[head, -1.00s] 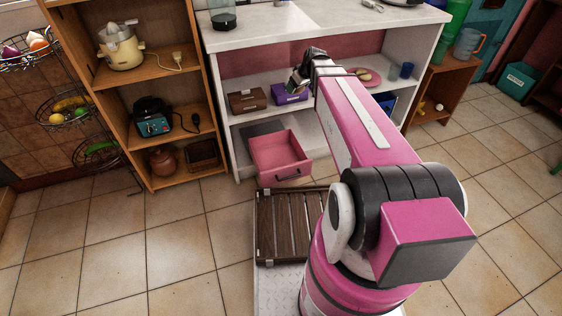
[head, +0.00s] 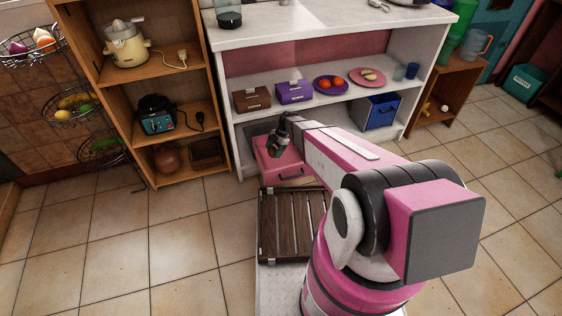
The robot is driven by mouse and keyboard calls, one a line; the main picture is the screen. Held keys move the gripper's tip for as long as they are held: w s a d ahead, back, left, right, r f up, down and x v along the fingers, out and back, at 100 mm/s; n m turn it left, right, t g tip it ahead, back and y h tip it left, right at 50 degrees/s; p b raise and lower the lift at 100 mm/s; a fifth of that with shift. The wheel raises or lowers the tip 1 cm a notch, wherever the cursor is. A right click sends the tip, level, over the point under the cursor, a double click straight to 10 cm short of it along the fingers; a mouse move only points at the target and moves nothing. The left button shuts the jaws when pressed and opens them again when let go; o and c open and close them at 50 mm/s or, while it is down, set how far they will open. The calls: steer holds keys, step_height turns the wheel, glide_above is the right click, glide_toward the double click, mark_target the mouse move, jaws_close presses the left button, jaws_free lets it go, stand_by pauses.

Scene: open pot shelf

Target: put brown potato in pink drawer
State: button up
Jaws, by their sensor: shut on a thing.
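The pink drawer (head: 268,172) stands pulled out at the bottom left of the white shelf unit. My gripper (head: 275,152) points down over the drawer's opening, near its back and middle. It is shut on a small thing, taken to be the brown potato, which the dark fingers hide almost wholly. I cannot tell how far above the drawer floor it is. A pink plate (head: 380,77) on the middle shelf at the right bears a pale brownish item. My arm covers part of the drawer's right side.
On the middle shelf stand a brown box (head: 252,99), a purple box (head: 294,92), a purple plate (head: 318,87) with orange-red produce, and blue cups (head: 411,71). A blue drawer (head: 379,112) is at the lower right. A wooden slatted rack (head: 292,225) lies in front of the pink drawer.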

step_height(320, 180, down, 2)
steer(key=shift+a, duration=0.1)
step_height(320, 180, down, 9)
steer(key=shift+s+f, duration=0.1)
steer(key=shift+f, duration=0.05)
steer(key=shift+f, duration=0.1)
stand_by(0.4)
steer(key=o, duration=1)
steer(key=shift+c, duration=0.2)
steer(key=v, duration=1.2)
steer(key=s+d+r+m+t+h, duration=0.1)
steer(key=s+d+r+m, duration=0.3)
steer(key=s+r+m, duration=0.3)
steer(key=s+d+r+m+t+h, duration=0.1)
steer(key=s+d+r+m+h, duration=0.1)
steer(key=s+d+r+m, duration=0.3)
steer(key=s+d+r+m+t+h, duration=0.1)
steer(key=s+d+r+m, duration=0.3)
steer(key=s+r+m, duration=0.4)
steer(key=shift+s+r+m+h, duration=0.3)
steer(key=shift+r+m+h, duration=0.2)
steer(key=shift+r+m, duration=2.55)
steer(key=shift+d+r+n, duration=0.15)
steer(key=shift+r+n, duration=0.5)
steer(key=shift+n, duration=0.1)
